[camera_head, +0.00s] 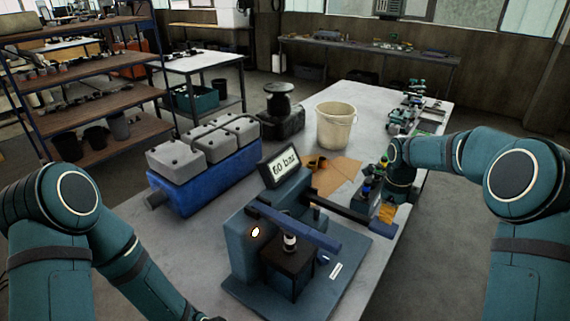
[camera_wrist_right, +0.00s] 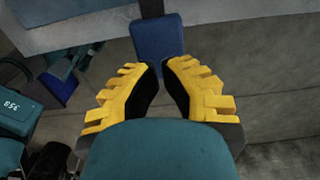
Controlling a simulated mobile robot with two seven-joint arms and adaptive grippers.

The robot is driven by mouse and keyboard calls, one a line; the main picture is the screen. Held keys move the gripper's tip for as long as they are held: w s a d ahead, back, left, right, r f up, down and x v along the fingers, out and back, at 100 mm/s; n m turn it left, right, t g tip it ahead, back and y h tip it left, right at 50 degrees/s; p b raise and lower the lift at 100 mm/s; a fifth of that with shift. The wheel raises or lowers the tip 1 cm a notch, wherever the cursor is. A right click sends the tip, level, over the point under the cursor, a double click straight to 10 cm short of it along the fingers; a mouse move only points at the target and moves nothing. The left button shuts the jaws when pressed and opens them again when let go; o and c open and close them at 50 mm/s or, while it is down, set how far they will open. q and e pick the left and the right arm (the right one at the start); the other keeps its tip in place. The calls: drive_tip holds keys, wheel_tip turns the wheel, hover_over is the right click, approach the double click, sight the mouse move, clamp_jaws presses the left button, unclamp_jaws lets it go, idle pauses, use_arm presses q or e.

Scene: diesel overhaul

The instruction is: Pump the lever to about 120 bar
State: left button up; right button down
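The pump rig (camera_head: 262,255) stands on the near part of the long table, and its tilted display (camera_head: 280,168) reads 60 bar. A dark lever (camera_head: 345,209) runs from the rig to the right and ends in a blue handle (camera_head: 382,226). My right gripper (camera_head: 380,196) is close to the handle in the head view, its fingers partly hidden. In the right wrist view, its yellow fingers (camera_wrist_right: 163,66) are apart, with a narrow gap at the tips. The blue handle (camera_wrist_right: 157,38) shows just beyond them; contact cannot be told. My left gripper is out of view.
A blue crate-like unit with grey blocks (camera_head: 205,170) stands left of the rig. A cream bucket (camera_head: 335,127) and a dark spool-shaped part (camera_head: 279,103) stand behind. Brown sheets (camera_head: 335,175) lie behind the lever. Small green parts (camera_head: 405,115) line the far right edge.

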sight(383, 225)
idle(0.6)
